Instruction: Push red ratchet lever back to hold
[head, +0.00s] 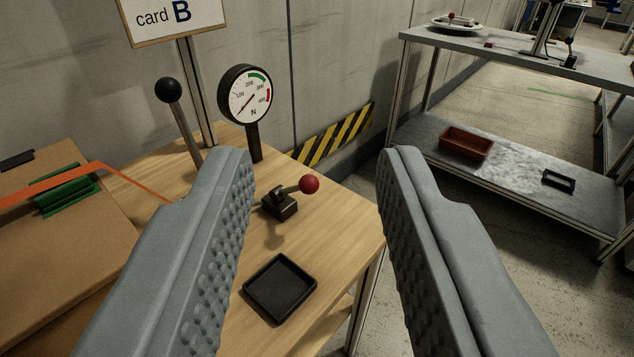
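The red ball knob (309,184) tops a short lever that leans to the right from a small black block (280,206) on the wooden table. My gripper (318,165) is open, its two grey ridged fingers wide apart in the foreground. In the picture the red knob lies between the fingertips, beyond them; I see no contact. Nothing is held between the fingers. The left finger hides part of the table beside the black block.
A taller lever with a black knob (169,90) and a round gauge (245,94) stand behind. A black tray (279,289) lies in front of the block. A cardboard box (60,240) with an orange strap (130,178) is at left. A grey shelf (500,50) stands at right.

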